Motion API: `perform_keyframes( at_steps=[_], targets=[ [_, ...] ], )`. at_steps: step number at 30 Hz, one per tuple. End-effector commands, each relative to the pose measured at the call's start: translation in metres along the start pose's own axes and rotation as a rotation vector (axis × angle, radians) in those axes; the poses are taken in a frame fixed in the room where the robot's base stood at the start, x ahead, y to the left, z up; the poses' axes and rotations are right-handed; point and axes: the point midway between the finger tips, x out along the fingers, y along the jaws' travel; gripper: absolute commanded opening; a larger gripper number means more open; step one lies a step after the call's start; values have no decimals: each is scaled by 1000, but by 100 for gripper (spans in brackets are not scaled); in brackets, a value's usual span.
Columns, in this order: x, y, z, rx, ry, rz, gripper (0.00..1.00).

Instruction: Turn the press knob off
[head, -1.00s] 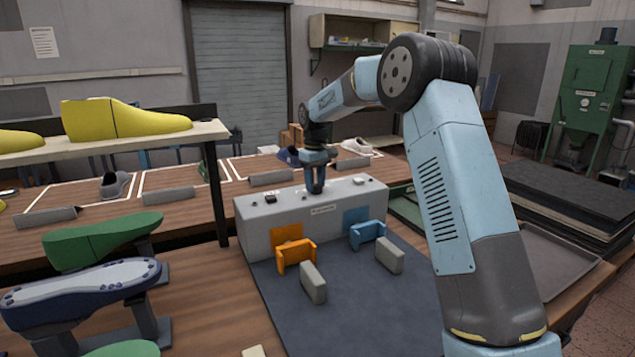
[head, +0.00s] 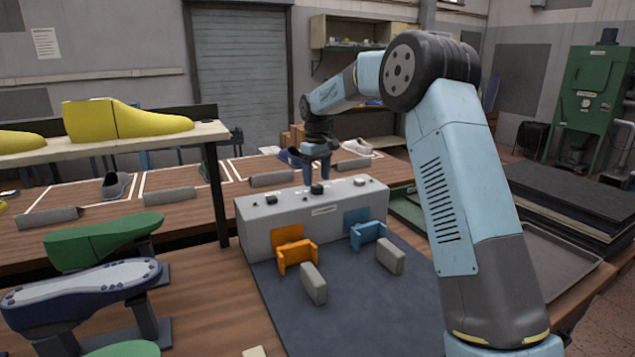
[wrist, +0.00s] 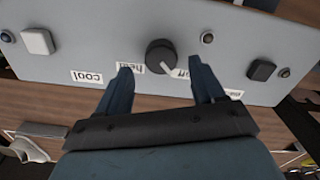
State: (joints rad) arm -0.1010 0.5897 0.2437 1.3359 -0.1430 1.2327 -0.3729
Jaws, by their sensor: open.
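The press knob (wrist: 160,56) is a round black dial with a white pointer on top of the grey press (head: 270,238). In the wrist view its pointer is angled down and right, at the label reading off (wrist: 180,72). The knob also shows in the head view (head: 317,188). My gripper (wrist: 160,68) is open and empty, with one fingertip on each side of the knob in the wrist view and gaps between. In the head view my gripper (head: 317,178) is behind the knob, apart from it.
Labels reading heat (wrist: 131,69) and cool (wrist: 87,77) are on the panel. A white button (wrist: 37,41) and a black button (wrist: 261,70) flank the knob. Orange (head: 297,255) and blue (head: 368,232) brackets stand at the press front. A shelf with yellow lasts (head: 125,118) is at left.

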Motion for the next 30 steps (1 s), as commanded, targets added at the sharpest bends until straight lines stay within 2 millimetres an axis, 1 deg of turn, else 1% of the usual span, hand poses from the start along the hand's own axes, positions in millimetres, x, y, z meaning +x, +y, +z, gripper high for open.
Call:
perform_keyframes(
  at_steps=[1, 9, 15, 21, 30],
  targets=[
    [-11, 0, -1, 0, 4, 2, 68],
    [-64, 2, -2, 0, 3, 2, 68],
    [-95, 2, -2, 0, 2, 2, 68],
    [-110, 3, -2, 1, 1, 2, 68],
    [-112, 3, -2, 1, 0, 1, 68]
  ],
)
